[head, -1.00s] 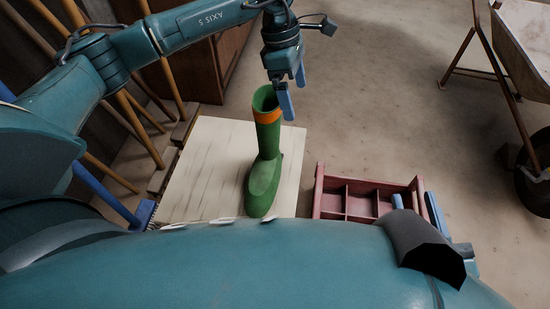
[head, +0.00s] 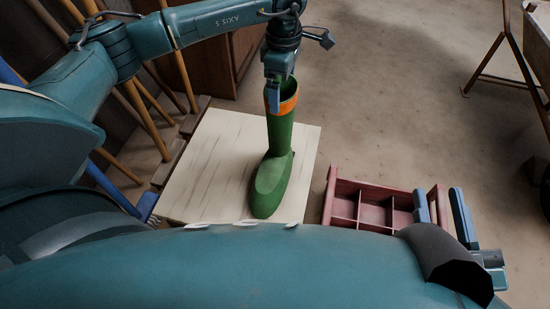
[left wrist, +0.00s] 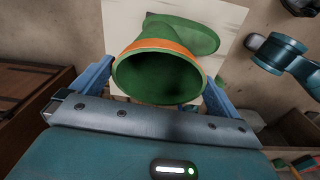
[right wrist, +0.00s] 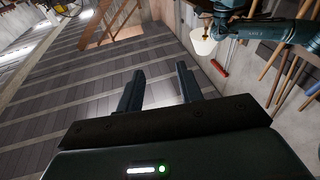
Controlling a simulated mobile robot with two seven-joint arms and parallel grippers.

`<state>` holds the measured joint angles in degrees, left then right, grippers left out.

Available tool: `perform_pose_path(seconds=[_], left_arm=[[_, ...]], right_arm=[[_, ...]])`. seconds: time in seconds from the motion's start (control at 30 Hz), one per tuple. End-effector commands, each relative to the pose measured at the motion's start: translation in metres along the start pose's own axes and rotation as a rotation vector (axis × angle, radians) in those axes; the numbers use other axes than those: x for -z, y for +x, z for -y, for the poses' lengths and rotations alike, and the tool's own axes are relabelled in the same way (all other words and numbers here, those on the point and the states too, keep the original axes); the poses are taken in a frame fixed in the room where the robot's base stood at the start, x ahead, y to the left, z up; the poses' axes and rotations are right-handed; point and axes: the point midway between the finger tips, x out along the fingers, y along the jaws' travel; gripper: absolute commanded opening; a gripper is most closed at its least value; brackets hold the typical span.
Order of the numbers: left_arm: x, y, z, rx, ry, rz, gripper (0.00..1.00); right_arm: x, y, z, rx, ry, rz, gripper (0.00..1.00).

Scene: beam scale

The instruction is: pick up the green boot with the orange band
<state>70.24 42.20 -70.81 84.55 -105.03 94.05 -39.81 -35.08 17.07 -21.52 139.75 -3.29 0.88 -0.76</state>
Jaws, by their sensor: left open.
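The green boot (head: 279,140) with the orange band (head: 288,104) stands upright on a pale board (head: 205,165), its toe toward me. My left gripper (head: 281,96) is at the boot's top and partly hides its rim. In the left wrist view the boot's open mouth (left wrist: 160,77) lies between the two spread fingers of the left gripper (left wrist: 150,88); I cannot tell if either finger touches it. My right gripper (head: 440,207) is empty near the red tray, and its fingers are apart in the right wrist view (right wrist: 160,88).
A red compartment tray (head: 345,188) stands right of the board, next to my right gripper. Wooden-handled tools (head: 150,125) lean at the left, near a brown cabinet (head: 245,48). A wheelbarrow (head: 538,45) is at the far right. Bare floor (head: 400,110) lies between.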

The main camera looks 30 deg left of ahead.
Motion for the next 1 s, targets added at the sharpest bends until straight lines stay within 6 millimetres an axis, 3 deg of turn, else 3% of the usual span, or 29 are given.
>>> perform_pose_path(seconds=[0.03, 0.2, 0.47, 1.0], left_arm=[[0.002, 0.014, 0.001, 0.003, 0.0, -0.001, 1.0], [0.003, 0.037, 0.002, 0.001, 0.0, -0.001, 1.0], [0.003, 0.038, 0.001, 0.0, 0.0, 0.0, 1.0], [0.003, 0.037, 0.001, 0.0, 0.0, 0.001, 0.56]], right_arm=[[-0.005, -0.001, 0.001, 0.002, 0.011, -0.006, 0.36], [-0.006, 0.0, 0.002, 0.007, 0.023, -0.024, 0.36], [0.013, 0.006, -0.001, 0.021, -0.005, -0.084, 0.36], [0.006, 0.005, 0.0, 0.018, 0.002, -0.064, 0.36]])
